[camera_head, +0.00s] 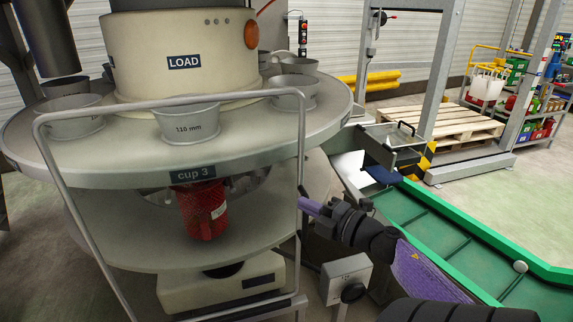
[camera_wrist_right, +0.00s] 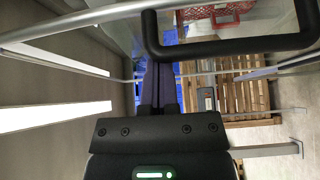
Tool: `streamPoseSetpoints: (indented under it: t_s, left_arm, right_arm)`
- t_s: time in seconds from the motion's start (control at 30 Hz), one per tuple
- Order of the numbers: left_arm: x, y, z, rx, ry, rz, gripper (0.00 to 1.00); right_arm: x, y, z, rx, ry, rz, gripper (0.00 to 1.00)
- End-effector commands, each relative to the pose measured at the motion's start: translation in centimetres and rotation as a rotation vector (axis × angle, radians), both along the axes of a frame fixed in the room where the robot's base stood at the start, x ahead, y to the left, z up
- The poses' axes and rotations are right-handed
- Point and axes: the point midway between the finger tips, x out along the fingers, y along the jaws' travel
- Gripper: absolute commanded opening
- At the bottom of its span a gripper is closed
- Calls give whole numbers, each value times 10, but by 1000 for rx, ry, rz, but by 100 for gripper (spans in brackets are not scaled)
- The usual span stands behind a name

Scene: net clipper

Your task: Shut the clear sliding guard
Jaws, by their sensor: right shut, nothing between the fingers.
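The clear sliding guard appears as a see-through panel in a bent grey tube frame (camera_head: 170,104) before the round machine; the panel itself is hardly visible. In the head view my right gripper (camera_head: 304,204) has its purple fingers together, close to the frame's right upright. I cannot tell whether they touch it. In the right wrist view the shut fingers (camera_wrist_right: 157,75) point up the picture, with a black bar handle (camera_wrist_right: 235,47) just right of their tips. Grey tubing (camera_wrist_right: 70,22) crosses above. My left gripper is not in view.
Grey cups, one marked 110 mm (camera_head: 187,122), stand on the turntable (camera_head: 120,172). A red cup-like part (camera_head: 202,210) sits beneath. A small control box (camera_head: 346,281) stands below my right wrist. A green conveyor (camera_head: 440,225) runs at right, below a tray with a black handle (camera_head: 402,127).

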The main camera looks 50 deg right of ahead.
Motion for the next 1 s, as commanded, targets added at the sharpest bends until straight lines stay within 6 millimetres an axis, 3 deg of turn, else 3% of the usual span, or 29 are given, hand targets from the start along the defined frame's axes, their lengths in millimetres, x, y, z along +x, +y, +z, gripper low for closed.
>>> streamPoseSetpoints:
  t_s: [0.57, 0.8, 1.0]
  left_arm:
    - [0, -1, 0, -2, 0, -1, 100]
    - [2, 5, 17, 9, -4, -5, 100]
    - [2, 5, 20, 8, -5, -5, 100]
  right_arm:
    - [-7, -6, 0, 1, 2, -3, 0]
    - [-55, -4, 2, 2, 3, -4, 0]
    - [-78, -3, 0, 0, 2, 1, 0]
